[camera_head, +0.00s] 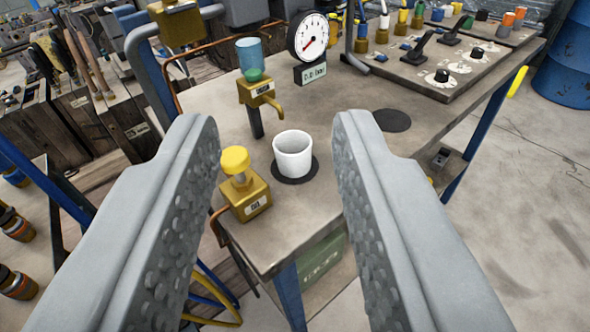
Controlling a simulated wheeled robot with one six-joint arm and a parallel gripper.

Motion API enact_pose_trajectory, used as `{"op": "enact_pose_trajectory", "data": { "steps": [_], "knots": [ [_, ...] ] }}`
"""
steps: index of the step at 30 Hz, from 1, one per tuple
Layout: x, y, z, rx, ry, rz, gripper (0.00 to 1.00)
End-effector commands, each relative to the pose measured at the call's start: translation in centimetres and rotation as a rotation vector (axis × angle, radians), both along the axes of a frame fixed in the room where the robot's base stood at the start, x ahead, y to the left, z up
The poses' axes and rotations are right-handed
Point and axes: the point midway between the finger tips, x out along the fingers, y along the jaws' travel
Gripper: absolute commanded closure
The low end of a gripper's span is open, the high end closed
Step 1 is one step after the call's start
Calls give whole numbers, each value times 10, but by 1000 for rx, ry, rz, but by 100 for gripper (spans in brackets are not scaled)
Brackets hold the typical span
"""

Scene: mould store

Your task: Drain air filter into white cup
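The white cup (293,154) stands upright and looks empty on a dark round pad (296,179) near the front of the bench. The air filter (249,62) has a clear blue bowl with green at its bottom, above a brass valve body (257,90) with a spout pointing right and down, behind and left of the cup. A brass block with a yellow knob (235,160) sits left of the cup at the bench's edge. My gripper (275,120) is open and empty, its fingers framing the cup and block from nearer the camera.
A pressure gauge (312,36) with a small display stands behind the cup. A second dark pad (391,120) lies bare to the right. A control panel (445,55) with knobs and levers fills the back right. A blue drum (570,62) stands beyond the bench.

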Motion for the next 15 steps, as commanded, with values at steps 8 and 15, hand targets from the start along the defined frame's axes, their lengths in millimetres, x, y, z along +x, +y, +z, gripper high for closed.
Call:
{"op": "enact_pose_trajectory", "data": {
  "steps": [8, 15],
  "knots": [
    [57, -8, -22, 430, 277, -124, 100],
    [100, -17, -46, 823, 504, -356, 100]
  ]
}}
